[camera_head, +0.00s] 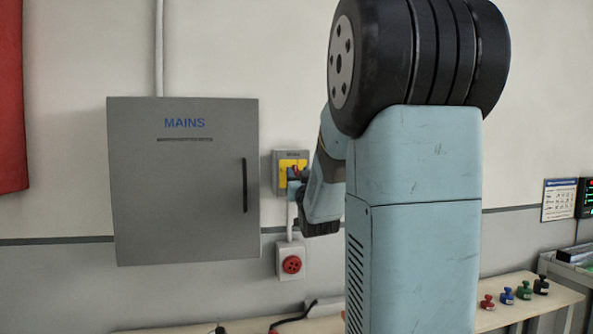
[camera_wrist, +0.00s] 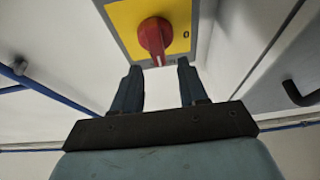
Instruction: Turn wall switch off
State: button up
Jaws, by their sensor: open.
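The wall switch is a grey box (camera_head: 279,156) with a yellow plate (camera_head: 287,164), right of the MAINS cabinet in the head view. In the wrist view its yellow plate (camera_wrist: 125,18) carries a red rotary knob (camera_wrist: 153,36), with a "0" mark to the knob's right. My gripper (camera_wrist: 159,66) is open and empty. Its two fingers point at the plate, with the knob's near end between the tips; I cannot tell whether they touch. In the head view my gripper (camera_head: 294,188) is at the switch and hides part of it.
The grey MAINS cabinet (camera_head: 185,190) stands close left of the switch, with a black handle (camera_head: 245,185). A box with a red round fitting (camera_head: 291,264) is below the switch. A wooden bench (camera_head: 515,312) with several coloured knobs is at the lower right.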

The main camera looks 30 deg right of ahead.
aim_at(296, 167)
jog(key=shift+x, duration=1.8)
jog(key=c, duration=0.6)
jog(key=shift+s+d, duration=0.1)
jog(key=shift+d, duration=0.05)
jog(key=shift+c, duration=0.8)
jog(key=shift+f, duration=0.1)
grip_shut()
